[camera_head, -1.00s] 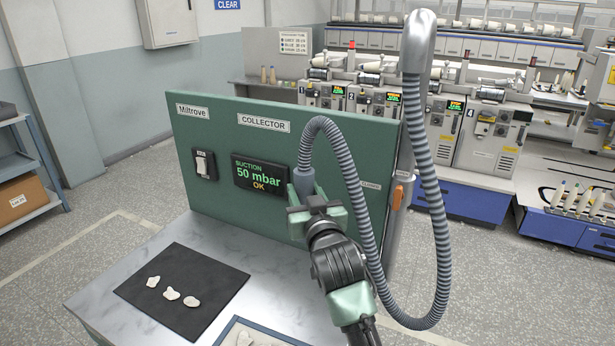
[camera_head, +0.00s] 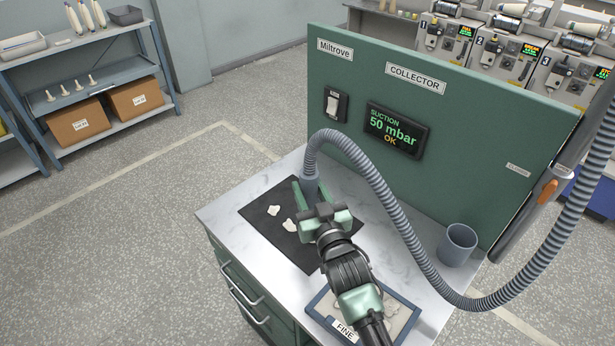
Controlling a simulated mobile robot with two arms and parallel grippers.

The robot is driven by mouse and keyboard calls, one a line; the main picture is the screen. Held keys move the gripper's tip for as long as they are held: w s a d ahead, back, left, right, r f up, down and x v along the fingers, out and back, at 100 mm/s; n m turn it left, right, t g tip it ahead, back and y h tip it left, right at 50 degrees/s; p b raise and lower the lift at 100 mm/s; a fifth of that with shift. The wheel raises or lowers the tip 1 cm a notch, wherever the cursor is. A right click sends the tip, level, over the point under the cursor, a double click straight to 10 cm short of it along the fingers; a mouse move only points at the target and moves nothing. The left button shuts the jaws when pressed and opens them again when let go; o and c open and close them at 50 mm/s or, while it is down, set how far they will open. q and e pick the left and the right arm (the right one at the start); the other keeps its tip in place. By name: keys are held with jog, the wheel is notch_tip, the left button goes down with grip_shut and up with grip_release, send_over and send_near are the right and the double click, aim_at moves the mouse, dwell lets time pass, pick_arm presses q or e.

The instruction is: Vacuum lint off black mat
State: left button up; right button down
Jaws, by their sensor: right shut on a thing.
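The black mat (camera_head: 258,212) lies on the marble-look worktop. White lint pieces show on it, one at the left (camera_head: 273,210) and one nearer my gripper (camera_head: 290,225); my gripper and arm hide part of the mat. My right gripper (camera_head: 309,188) is shut on the grey nozzle (camera_head: 310,181) of the ribbed suction hose (camera_head: 385,221). The nozzle is over the mat's far part; I cannot tell whether its tip touches. The green collector panel (camera_head: 465,125) has a switch (camera_head: 336,104) and a display (camera_head: 395,130) reading suction 50 mbar, OK. My left gripper is not in view.
A blue-rimmed tray (camera_head: 407,323) labelled FINE, holding pale bits, sits at the front under my right arm. A grey cup (camera_head: 458,246) stands at the right by the panel. The hose loops over the worktop's right side. Shelves (camera_head: 100,75) stand far left.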

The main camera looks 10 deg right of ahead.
jog(key=shift+f+b, duration=0.5)
jog(key=shift+f, duration=0.1)
notch_tip(320, 180, down, 4)
jog(key=b, duration=0.3)
jog(key=shift+r, duration=0.25)
dwell(0.6)
